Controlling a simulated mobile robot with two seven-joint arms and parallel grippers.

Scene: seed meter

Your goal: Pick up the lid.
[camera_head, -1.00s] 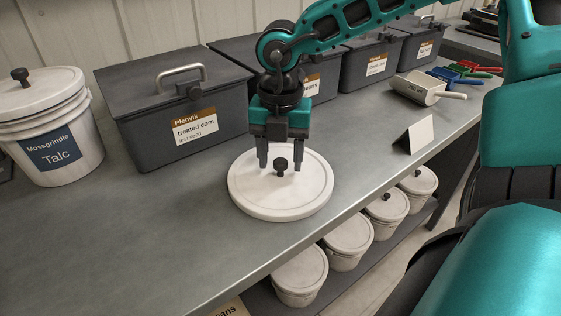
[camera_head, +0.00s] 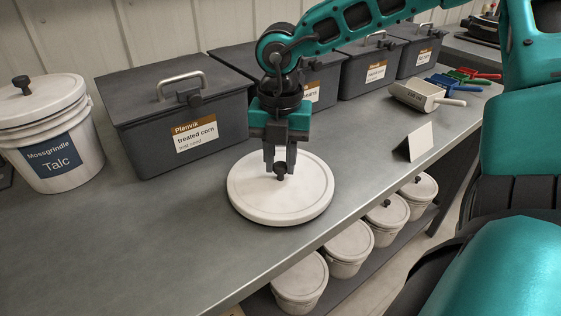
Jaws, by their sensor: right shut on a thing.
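The lid (camera_head: 255,198) is a round white disc with a small dark knob (camera_head: 280,171) at its middle. It lies flat on the grey metal bench. My right gripper (camera_head: 280,168) points straight down over the lid, and its fingers are shut on the knob. The lid looks to be resting on the bench top. My left gripper is not in view.
A white talc bucket (camera_head: 60,158) with its own knobbed lid stands at the left. Dark grey seed boxes (camera_head: 150,120) line the wall. A scoop (camera_head: 420,95) and a small white card (camera_head: 420,141) are at the right. White tubs (camera_head: 348,240) stand on a shelf below.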

